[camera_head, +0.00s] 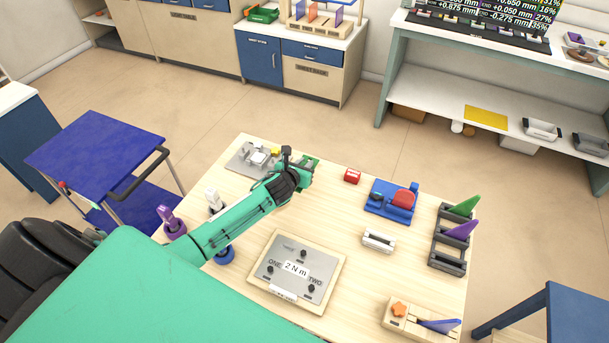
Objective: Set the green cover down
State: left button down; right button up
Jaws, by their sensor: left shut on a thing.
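My left arm reaches in from the lower left over the wooden table. Its gripper (303,169) is shut at the table's far middle. A small green piece (312,161) shows at its fingers and looks like the green cover, mostly hidden by the gripper. I cannot tell whether it touches the table. To its left is a grey plate (243,160) with a metal fixture and a yellow block. My right gripper is not in view.
A framed metal plate (267,264) lies in front. Bare wood lies between.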

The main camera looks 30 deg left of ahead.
pick_arm(q)
jog(key=shift+f, duration=2.85)
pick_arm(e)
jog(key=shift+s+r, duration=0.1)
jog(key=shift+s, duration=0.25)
pick_arm(q)
jog(key=shift+f, duration=0.2)
jog(key=c, duration=1.3)
grip_release()
jog(key=shift+c, duration=0.2)
jog(key=shift+r, duration=0.1)
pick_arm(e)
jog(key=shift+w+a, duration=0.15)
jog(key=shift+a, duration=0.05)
